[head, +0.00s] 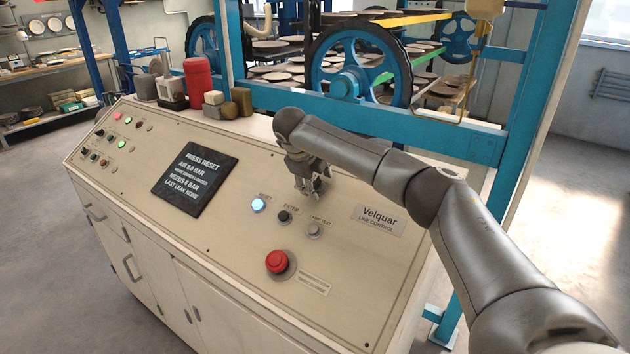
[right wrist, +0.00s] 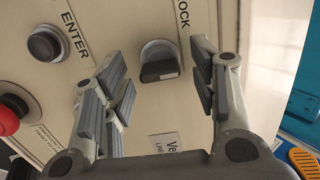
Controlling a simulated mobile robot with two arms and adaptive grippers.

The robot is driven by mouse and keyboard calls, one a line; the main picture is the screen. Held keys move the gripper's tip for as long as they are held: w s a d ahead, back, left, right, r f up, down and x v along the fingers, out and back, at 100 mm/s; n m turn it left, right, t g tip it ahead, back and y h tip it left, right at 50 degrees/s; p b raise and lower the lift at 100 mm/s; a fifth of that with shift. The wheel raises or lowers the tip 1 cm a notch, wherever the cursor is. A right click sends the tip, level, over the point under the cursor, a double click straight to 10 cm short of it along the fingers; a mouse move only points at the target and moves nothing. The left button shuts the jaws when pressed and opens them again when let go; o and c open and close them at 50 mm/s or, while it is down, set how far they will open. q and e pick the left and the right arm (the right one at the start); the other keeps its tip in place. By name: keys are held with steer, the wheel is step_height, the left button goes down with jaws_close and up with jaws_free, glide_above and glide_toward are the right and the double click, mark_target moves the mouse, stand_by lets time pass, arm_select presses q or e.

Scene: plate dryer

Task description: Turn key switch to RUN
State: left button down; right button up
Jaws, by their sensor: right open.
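The key switch (right wrist: 158,62) shows in the right wrist view as a grey round collar with a dark, blocky front. A label (right wrist: 183,18) ending in "LOCK" is beside it; the rest of the wording is not readable. My right gripper (head: 308,188) is over the upper right of the sloping panel and hides the switch in the head view. In the wrist view this gripper (right wrist: 158,85) is open, with one finger pair on each side of the switch and a visible gap on both sides. My left gripper is not in view.
The control panel (head: 215,255) carries a lit blue button (head: 259,204), the black ENTER button (head: 284,216), a grey button (head: 314,230) and a red mushroom button (head: 277,262). A dark display (head: 195,182) reads "PRESS RESET". Blocks and a red cylinder (head: 197,78) stand along the back edge.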

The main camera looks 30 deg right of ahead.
steer(key=v, duration=1.2)
stand_by(0.4)
